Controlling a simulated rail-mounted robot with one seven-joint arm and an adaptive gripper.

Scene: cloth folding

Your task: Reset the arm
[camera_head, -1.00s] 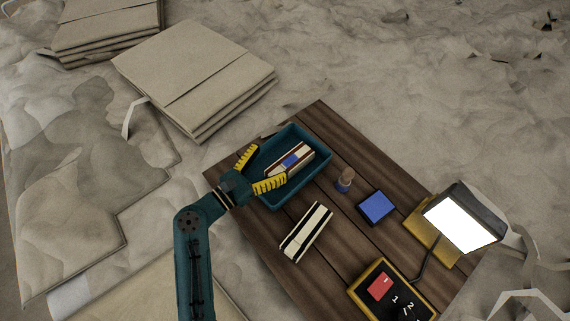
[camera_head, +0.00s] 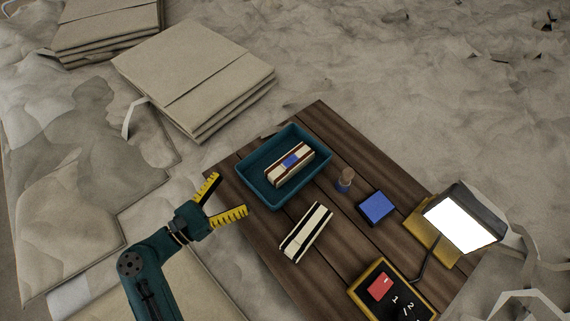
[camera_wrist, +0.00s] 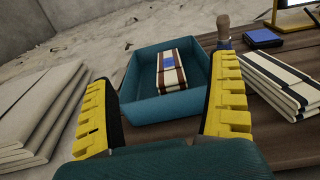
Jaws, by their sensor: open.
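My gripper (camera_head: 222,200) is open and empty, its yellow jaws spread apart. It hangs just left of the wooden board's edge, near the teal tray (camera_head: 318,178). In the wrist view my gripper (camera_wrist: 165,112) points toward the teal tray (camera_wrist: 137,110), which shows between the jaws. A folded cloth with cream, dark red and blue bands (camera_head: 279,174) lies in the tray; it also shows in the wrist view (camera_wrist: 172,76). A folded cream cloth with black stripes (camera_head: 306,232) lies on the board outside the tray, and in the wrist view (camera_wrist: 278,84) it is at the right.
The wooden board (camera_head: 335,125) also holds a small wooden-topped figure (camera_head: 345,180), a blue block (camera_head: 376,207), a lit lamp (camera_head: 460,222) and a framed slate (camera_head: 392,292) with a red patch. Stacked beige slabs (camera_head: 195,80) stand behind. Sandy ground lies around.

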